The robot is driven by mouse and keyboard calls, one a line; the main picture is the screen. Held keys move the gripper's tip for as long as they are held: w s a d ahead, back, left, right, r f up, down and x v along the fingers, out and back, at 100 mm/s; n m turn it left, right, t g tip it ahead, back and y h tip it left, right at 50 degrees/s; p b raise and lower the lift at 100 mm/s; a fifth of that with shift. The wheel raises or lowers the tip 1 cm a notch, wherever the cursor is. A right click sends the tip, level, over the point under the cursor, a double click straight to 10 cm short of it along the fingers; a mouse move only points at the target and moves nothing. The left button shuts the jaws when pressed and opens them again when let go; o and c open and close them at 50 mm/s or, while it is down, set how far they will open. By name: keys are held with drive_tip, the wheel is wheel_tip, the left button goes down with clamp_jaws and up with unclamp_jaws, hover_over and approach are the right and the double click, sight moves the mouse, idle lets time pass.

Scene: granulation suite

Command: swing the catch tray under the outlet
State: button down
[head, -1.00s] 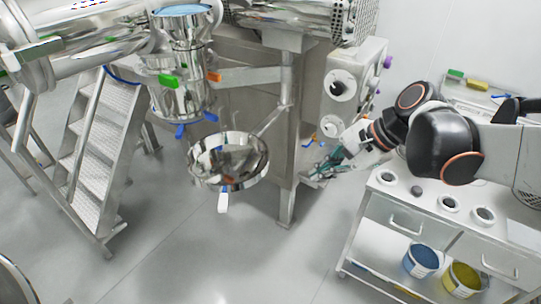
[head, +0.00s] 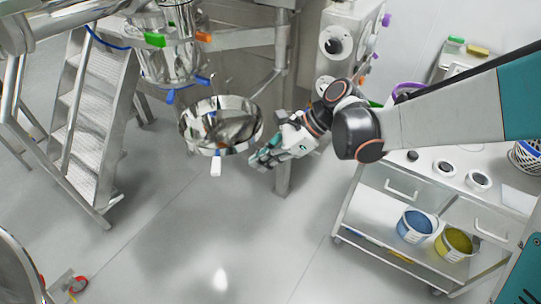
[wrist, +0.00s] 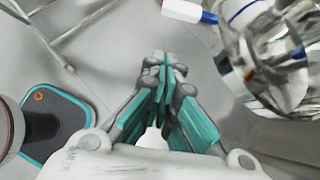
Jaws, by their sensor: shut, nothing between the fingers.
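The catch tray (head: 196,143) is a round, shiny steel bowl on a swing arm (head: 264,84) from the machine's post. It sits to the right of and lower than the steel outlet (head: 168,65), not directly beneath it in the head view. A white handle (head: 216,165) with a blue collar hangs from the tray's front. My gripper (head: 257,163) is shut and empty, just right of the tray's lower rim and apart from the handle. In the wrist view my gripper (wrist: 166,64) has its teal fingers together; the handle (wrist: 182,10) and tray (wrist: 238,72) are at upper right.
Steel steps (head: 92,130) stand at left. A white cart (head: 420,185) with a blue tub (head: 414,226) and a yellow tub (head: 455,243) stands at right. The machine's post (head: 283,170) is behind my gripper.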

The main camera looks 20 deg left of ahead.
drive_tip(key=s+a+f+b, duration=0.2)
drive_tip(key=a+f, duration=0.1)
drive_tip(key=a, duration=0.3)
drive_tip(key=shift+a, duration=0.4)
drive_tip(key=w+a+m+t, duration=0.1)
drive_tip(key=w+a, duration=0.3)
drive_tip(key=a, duration=0.8)
drive_tip(key=w+a+m+t+p, duration=0.1)
drive_tip(key=w+a, duration=0.3)
drive_tip(key=a, duration=0.7)
drive_tip(key=w+a+m+t+p, duration=0.1)
drive_tip(key=w+a, duration=0.3)
drive_tip(key=a, duration=0.8)
drive_tip(key=shift+a+m+t, duration=0.3)
drive_tip(key=shift+m+t, duration=0.1)
drive_tip(key=shift+m, duration=0.5)
drive_tip(key=shift+f, duration=0.1)
